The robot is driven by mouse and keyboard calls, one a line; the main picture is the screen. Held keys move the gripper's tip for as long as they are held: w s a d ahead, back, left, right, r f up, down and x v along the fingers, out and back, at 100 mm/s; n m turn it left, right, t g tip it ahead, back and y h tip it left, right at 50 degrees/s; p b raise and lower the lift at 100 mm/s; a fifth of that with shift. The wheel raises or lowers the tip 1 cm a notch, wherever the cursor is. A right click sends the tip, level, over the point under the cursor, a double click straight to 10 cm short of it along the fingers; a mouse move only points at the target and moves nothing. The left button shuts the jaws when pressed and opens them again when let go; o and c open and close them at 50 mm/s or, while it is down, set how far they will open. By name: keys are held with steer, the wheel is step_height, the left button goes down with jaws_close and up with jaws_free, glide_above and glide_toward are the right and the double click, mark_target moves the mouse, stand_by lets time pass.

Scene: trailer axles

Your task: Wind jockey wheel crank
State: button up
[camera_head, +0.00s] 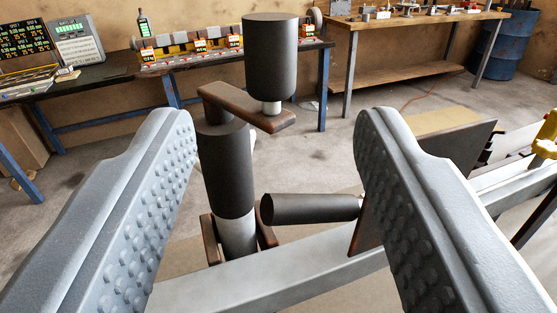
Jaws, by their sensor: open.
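The jockey wheel crank is a brown flat arm (250,108) on top of a dark upright post (226,165). A dark cylindrical handle (270,55) stands upright on the arm's right end, on a short light pin. My gripper (275,130) is open, with one grey studded finger at the left and one at the right. The crank shows between and beyond the fingers, and nothing is held. The post's lower part is light grey and sits between brown brackets on a grey trailer beam (290,280).
A dark horizontal cylinder (310,208) sticks out left from a brown plate (420,180) beside the post. A yellow part (546,135) is at the right edge. Workbenches (410,22) with tools and a blue barrel (508,45) stand at the back. Open floor lies between.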

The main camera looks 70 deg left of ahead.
steer(key=shift+v, duration=1.6)
